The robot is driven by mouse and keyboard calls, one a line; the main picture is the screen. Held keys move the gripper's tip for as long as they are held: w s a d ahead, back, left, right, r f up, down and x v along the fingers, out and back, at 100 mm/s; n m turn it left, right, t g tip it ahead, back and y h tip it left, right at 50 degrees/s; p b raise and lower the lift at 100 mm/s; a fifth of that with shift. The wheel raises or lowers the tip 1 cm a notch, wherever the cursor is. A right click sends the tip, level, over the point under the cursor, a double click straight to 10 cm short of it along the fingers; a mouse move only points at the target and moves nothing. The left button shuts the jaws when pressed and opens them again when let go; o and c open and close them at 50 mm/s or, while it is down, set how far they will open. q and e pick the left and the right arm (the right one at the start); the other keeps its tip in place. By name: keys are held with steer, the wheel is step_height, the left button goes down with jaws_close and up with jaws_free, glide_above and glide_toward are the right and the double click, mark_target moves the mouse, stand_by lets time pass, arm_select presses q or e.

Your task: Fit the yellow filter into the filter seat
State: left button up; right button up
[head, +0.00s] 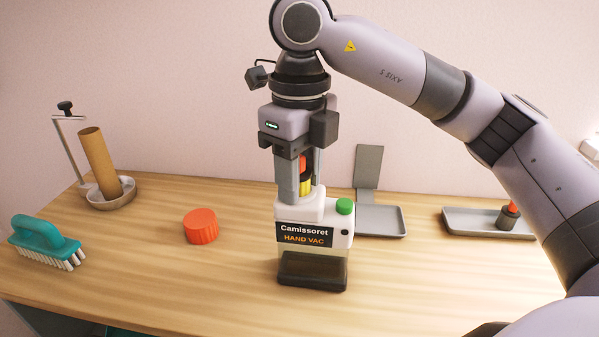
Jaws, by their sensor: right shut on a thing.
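My right gripper (301,190) points down over the white hand vac (317,213), which stands upright mid-table. The filter is upright, partly hidden by the fingers. Its lower end is at the opening in the top of the vac, where the filter seat is hidden from view. I cannot tell how deep the filter sits or whether it touches the seat. My left gripper is not in view.
An orange-red cap (201,227) lies left of the vac. A teal brush (46,240) and a stand with a cardboard tube (98,162) are at the left. A grey dustpan-like tray (382,221) is behind. A right tray (470,222) holds a dark, orange-topped part (508,217).

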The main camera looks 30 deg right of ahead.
steer(key=shift+f, duration=0.3)
steer(key=shift+r, duration=0.3)
stand_by(0.9)
steer(key=shift+f, duration=0.1)
stand_by(1.1)
steer(key=shift+r+p, duration=0.3)
steer(key=shift+p, duration=0.1)
stand_by(0.4)
